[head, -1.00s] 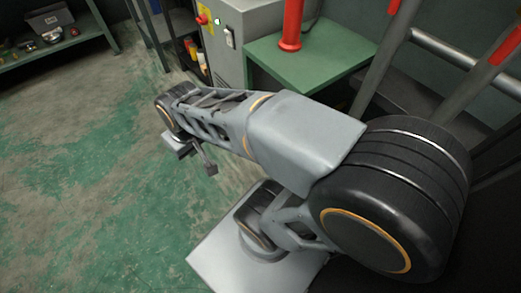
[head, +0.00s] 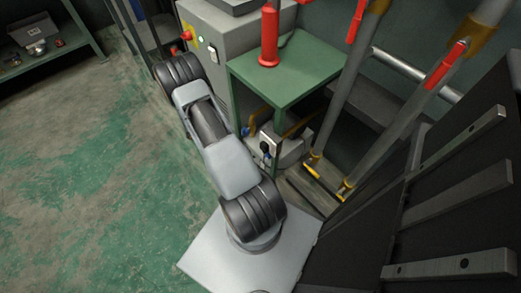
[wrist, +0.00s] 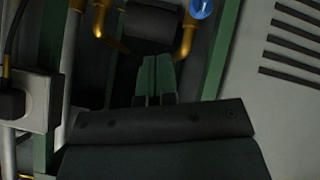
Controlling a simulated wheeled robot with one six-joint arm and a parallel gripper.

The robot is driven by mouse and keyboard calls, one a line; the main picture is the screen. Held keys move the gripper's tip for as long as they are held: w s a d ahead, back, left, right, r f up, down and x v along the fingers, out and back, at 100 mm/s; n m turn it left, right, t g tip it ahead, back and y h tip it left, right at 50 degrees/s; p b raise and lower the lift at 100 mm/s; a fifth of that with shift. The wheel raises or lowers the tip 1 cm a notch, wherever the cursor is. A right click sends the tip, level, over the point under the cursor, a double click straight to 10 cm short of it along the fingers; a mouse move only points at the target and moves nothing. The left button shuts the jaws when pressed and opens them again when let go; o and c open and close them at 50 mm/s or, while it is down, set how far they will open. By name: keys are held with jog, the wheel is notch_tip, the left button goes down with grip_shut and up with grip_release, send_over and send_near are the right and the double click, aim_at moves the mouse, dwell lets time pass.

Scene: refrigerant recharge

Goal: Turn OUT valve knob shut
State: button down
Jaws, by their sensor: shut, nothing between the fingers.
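In the wrist view, a blue round knob (wrist: 201,9) sits at the top edge, partly cut off, above a brass pipe (wrist: 187,38). I cannot read a label on it, so I cannot tell if it is the OUT valve knob. My gripper (wrist: 157,62) is shut and empty, its fingers pointing up the picture toward the gap between two brass pipes. The knob is beyond the fingertips to the upper right, apart from them. In the head view a small blue spot (head: 246,131) shows beside brass piping under the green table; my gripper is hidden there.
The green table (head: 290,75) carries a red cylinder (head: 269,38). A grey cabinet (head: 222,45) stands left of it. A grey box (wrist: 35,100) with a black plug is at left in the wrist view. A hand truck (head: 345,110) stands right. Floor at left is clear.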

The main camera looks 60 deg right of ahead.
jog(key=s+f+m+g, duration=0.1)
jog(key=s+f+g, duration=0.15)
jog(key=s, duration=0.25)
jog(key=b, duration=0.5)
send_near(268, 156)
jog(key=s+d+f, duration=0.1)
jog(key=d+f, duration=0.4)
jog(key=shift+s+d+y, duration=0.25)
jog(key=shift+y, duration=0.15)
jog(key=shift+g, duration=0.25)
jog(key=shift+w+a, duration=0.1)
